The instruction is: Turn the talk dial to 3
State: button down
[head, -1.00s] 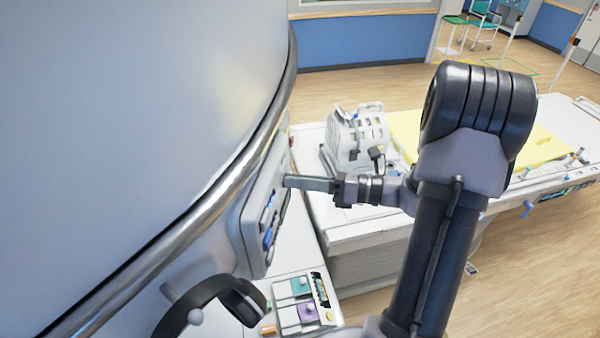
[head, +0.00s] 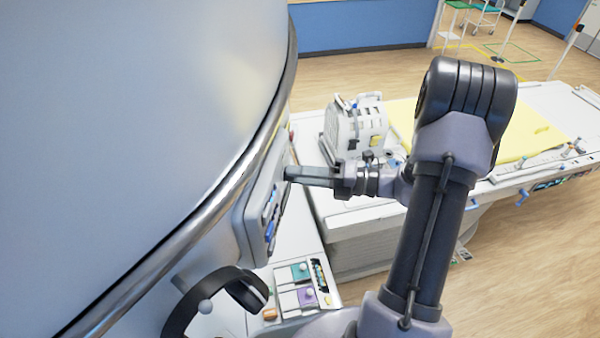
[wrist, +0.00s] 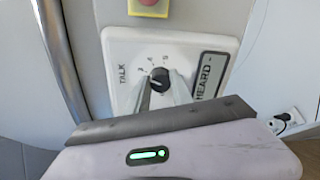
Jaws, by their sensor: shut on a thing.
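The talk dial (wrist: 159,78) is a small round black knob on a white panel (wrist: 122,92) in the wrist view. The panel bears the word TALK on its left, small numerals around the knob, and a HEARD label (wrist: 211,76) on its right. My gripper (wrist: 160,86) has its two fingers on either side of the knob, shut on it. I cannot read for sure which numeral the knob points at. In the head view my gripper (head: 288,173) reaches left to the side of the big white magnet housing (head: 150,120); the knob is hidden there.
A red button on a yellow plate (wrist: 149,5) sits just above the panel.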

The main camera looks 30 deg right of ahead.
jog(key=shift+f, duration=0.1)
dwell(0.4)
jog(key=c, duration=1.1)
grip_release()
jog(key=b+v, duration=0.4)
jog(key=v, duration=1.3)
jog(key=shift+s+d+b, duration=0.15)
jog(key=shift+s+b, duration=0.05)
jog(key=shift+b, duration=0.15)
jog(key=shift+w, duration=0.1)
